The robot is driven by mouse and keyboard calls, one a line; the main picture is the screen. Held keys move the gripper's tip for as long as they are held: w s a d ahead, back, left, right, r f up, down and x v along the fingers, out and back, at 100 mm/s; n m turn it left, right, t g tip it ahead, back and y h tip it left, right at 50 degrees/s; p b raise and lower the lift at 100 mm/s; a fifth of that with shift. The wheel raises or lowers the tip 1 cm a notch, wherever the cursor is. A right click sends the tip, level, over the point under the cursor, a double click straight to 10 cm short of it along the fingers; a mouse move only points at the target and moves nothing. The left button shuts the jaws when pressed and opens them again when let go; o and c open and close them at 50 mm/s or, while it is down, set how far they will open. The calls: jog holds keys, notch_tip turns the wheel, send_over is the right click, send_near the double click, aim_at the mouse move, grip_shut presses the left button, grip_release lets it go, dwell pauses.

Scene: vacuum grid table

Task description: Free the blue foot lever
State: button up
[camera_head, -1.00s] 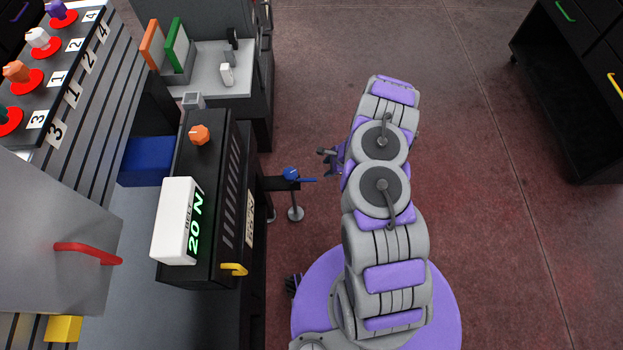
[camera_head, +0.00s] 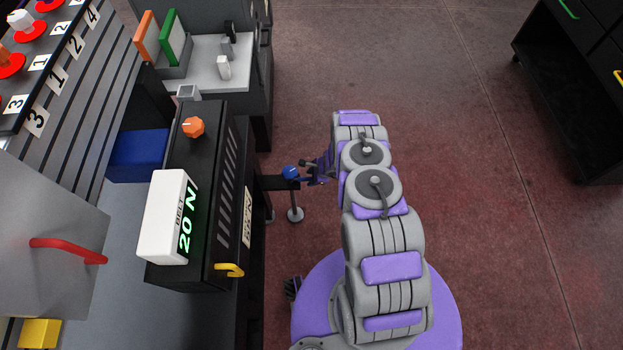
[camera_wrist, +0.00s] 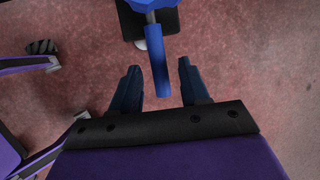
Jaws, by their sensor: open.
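The blue foot lever (camera_head: 291,173) sits on a small black bracket beside the bench, with its bar pointing right toward my gripper. In the wrist view the blue lever (camera_wrist: 157,62) reaches down from its hub at the top, and its free end lies between the two fingers. My gripper (camera_wrist: 161,82) is open, with one dark finger on each side of the bar and a visible gap to both. In the head view my gripper (camera_head: 308,171) is at the lever's right end, its fingers small and partly hidden by my wrist.
A black box with an orange knob (camera_head: 193,127) and a white display reading 20 N (camera_head: 166,215) stands left of the lever. A yellow handle (camera_head: 229,269) juts from it. A metal post (camera_head: 295,214) stands below the bracket.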

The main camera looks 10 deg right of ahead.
jog(key=shift+a+f, duration=0.1)
jog(key=shift+f, duration=0.1)
grip_shut()
dwell(0.4)
